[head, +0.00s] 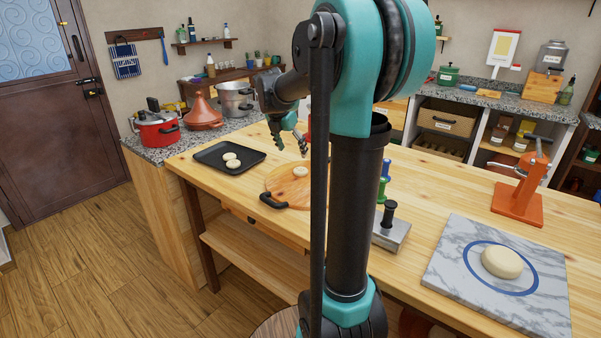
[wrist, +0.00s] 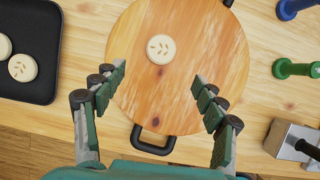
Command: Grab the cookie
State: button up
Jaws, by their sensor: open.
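A round pale cookie (wrist: 161,49) with small brown marks lies on a round wooden board (wrist: 180,100). In the head view the same cookie (head: 300,171) sits on the board (head: 283,187), partly beside my arm. My gripper (wrist: 162,93) is open and empty above the board, its two fingers apart. The cookie lies beyond the fingertips, near the middle between them. In the head view my gripper (head: 303,145) is just above the cookie. Two more cookies (head: 232,160) lie on a black tray (head: 213,149) to the left; they also show in the wrist view (wrist: 22,68).
The board has a black handle (wrist: 152,145). Blue and green stamp-like tools (wrist: 296,68) and a metal block (wrist: 290,140) stand to the right. A marble slab (head: 460,295) with dough (head: 502,262) and an orange press (head: 520,190) are further right. A red pot (head: 156,129) stands back left.

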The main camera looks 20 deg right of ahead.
aim_at(300, 170)
jog(key=x, duration=1)
jog(key=shift+s+d, duration=0.1)
jog(key=c, duration=1.1)
jog(key=shift+r, duration=0.1)
